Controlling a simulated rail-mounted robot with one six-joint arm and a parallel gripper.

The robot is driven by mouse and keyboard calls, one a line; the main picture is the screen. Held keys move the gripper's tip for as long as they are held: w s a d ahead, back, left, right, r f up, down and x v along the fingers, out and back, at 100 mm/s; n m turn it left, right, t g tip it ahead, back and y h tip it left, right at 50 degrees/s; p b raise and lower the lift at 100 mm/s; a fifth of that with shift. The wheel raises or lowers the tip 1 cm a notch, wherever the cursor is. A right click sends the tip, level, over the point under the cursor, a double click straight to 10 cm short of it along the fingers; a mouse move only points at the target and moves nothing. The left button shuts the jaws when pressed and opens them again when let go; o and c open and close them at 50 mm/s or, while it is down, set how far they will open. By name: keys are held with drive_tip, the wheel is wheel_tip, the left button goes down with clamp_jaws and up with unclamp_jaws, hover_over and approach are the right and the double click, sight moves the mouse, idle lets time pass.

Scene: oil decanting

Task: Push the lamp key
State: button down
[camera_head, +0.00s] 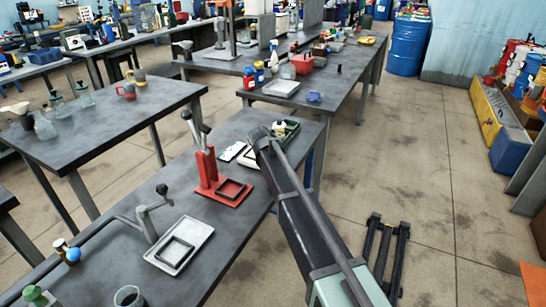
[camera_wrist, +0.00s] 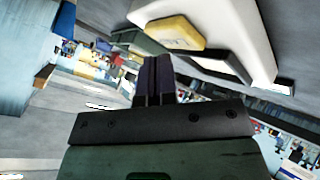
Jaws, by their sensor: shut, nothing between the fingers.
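In the wrist view a yellow key (camera_wrist: 173,33) with a faint mark on its face sits on a white rounded housing (camera_wrist: 235,30). I take this to be the lamp key. My gripper (camera_wrist: 154,60) is shut and empty, its dark fingers side by side. The fingertips are just below the key in the picture; I cannot tell whether they touch it. In the head view my arm reaches to the far right end of the near bench, next to a small white thing (camera_head: 278,128) on a dark green tray (camera_head: 291,131). My arm hides part of this spot.
On the same bench (camera_head: 225,262) are a red press (camera_head: 207,168), a light tray with a dark frame (camera_head: 186,246), and a crank stand (camera_head: 148,222). A second bench behind holds bottles and a red pot (camera_head: 303,64).

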wheel_tip(320, 180, up, 6)
drive_tip(key=p, duration=0.5)
drive_tip(key=shift+r+p, duration=0.1)
drive_tip(key=shift+p, duration=0.25)
drive_tip(key=shift+f, duration=0.2)
drive_tip(key=s+d+f+m+g, duration=0.1)
drive_tip(key=s+d+m+g, duration=0.1)
drive_tip(key=s+d, duration=0.6)
drive_tip(key=s+d+f+m+g+y, duration=0.1)
drive_tip(key=s+d+g, duration=0.3)
drive_tip(key=s, duration=1.4)
drive_tip(key=s+d+f+m+g, duration=0.3)
drive_tip(key=s+d+m, duration=0.1)
drive_tip(key=s+d, duration=0.9)
drive_tip(key=shift+s+y, duration=0.15)
drive_tip(key=shift+y, duration=0.15)
